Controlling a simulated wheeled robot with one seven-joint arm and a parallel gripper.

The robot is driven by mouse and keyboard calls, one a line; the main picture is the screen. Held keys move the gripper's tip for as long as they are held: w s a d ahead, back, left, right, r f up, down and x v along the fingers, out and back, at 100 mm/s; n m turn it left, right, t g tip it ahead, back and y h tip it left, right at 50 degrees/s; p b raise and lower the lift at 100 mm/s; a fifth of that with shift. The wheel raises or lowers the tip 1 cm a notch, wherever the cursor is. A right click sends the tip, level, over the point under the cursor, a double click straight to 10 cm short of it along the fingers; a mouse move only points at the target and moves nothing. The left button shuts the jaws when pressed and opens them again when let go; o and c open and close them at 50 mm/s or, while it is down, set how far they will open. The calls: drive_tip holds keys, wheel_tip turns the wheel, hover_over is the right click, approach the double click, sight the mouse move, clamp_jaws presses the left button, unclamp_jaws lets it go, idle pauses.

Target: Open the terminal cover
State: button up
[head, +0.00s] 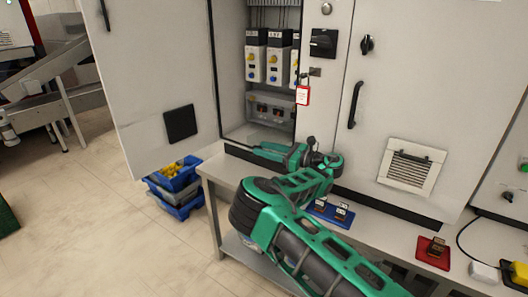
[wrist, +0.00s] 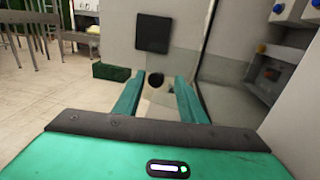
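The terminal cover appears as a clear panel over the terminals (head: 270,108) low inside the open cabinet; its edges are hard to make out. In the wrist view, the terminals (wrist: 268,78) show at the right.
The cabinet's left door (head: 160,75) stands open, with a black square pad (head: 180,123). Blue bins (head: 178,185) stand on the floor below it. The bench (head: 385,232) holds a blue tray (head: 330,213) and a red tray (head: 433,253). A red tag (head: 303,95) hangs above my arm.

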sight(254, 136)
drive_tip(key=shift+r, duration=0.6)
wheel_tip(254, 136, up, 3)
drive_tip(key=shift+w, duration=0.15)
drive_tip(key=s+a+r, duration=0.6)
drive_tip(key=s+a, duration=0.2)
drive_tip(key=shift+s+r, duration=0.3)
drive_tip(key=shift+r, duration=0.05)
